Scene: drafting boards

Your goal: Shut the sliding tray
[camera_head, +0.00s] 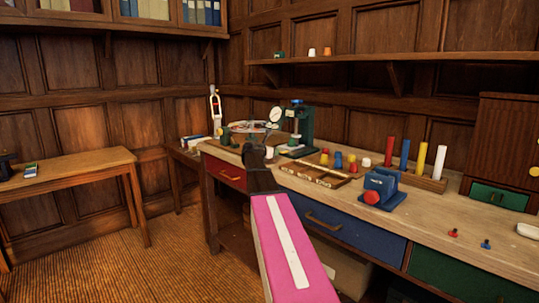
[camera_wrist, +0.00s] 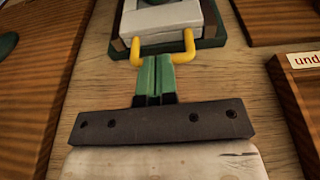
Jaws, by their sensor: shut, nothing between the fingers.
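In the wrist view, a pale grey-white block with a yellow bar handle (camera_wrist: 188,46) sits within a dark green frame (camera_wrist: 209,43). It appears to be the sliding tray (camera_wrist: 158,20), but how far it stands out is not clear. My gripper (camera_wrist: 153,60) has its green fingers shut together, with nothing between them. The fingertips are at the middle of the handle and hide part of its bar; whether they touch it, I cannot tell.
A dial gauge (camera_head: 275,114) and a green stand (camera_head: 301,130) are behind my wrist. A wooden tray of small pieces (camera_head: 318,174) and a blue device (camera_head: 381,188) are to the right. In the wrist view, a labelled wooden box (camera_wrist: 302,95) is at right.

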